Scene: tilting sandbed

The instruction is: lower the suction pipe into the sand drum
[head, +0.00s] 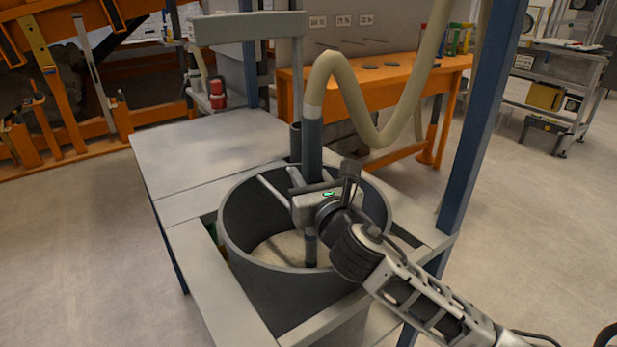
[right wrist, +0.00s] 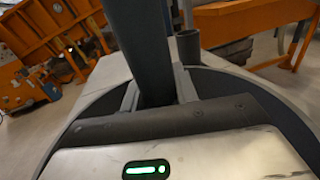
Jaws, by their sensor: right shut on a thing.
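The suction pipe (head: 312,140) is a dark, nearly upright tube with a beige hose (head: 345,85) bending over from its top. The sand drum (head: 232,215) is a dark grey round tub with pale sand (head: 280,249) at its bottom. My right gripper (head: 299,180) is over the drum's opening, shut on the pipe. The pipe's lower end (head: 310,250) shows below the gripper, inside the drum and close to the sand; I cannot tell whether it touches. In the right wrist view the pipe (right wrist: 138,45) rises between the two fingers. My left gripper is not in view.
A grey metal table (head: 205,145) frames the drum. A blue post (head: 480,120) stands at right. A grey upright with a crossbar (head: 250,27) and a short dark tube holder (right wrist: 188,47) stand behind the drum. An orange bench (head: 400,75) is farther back.

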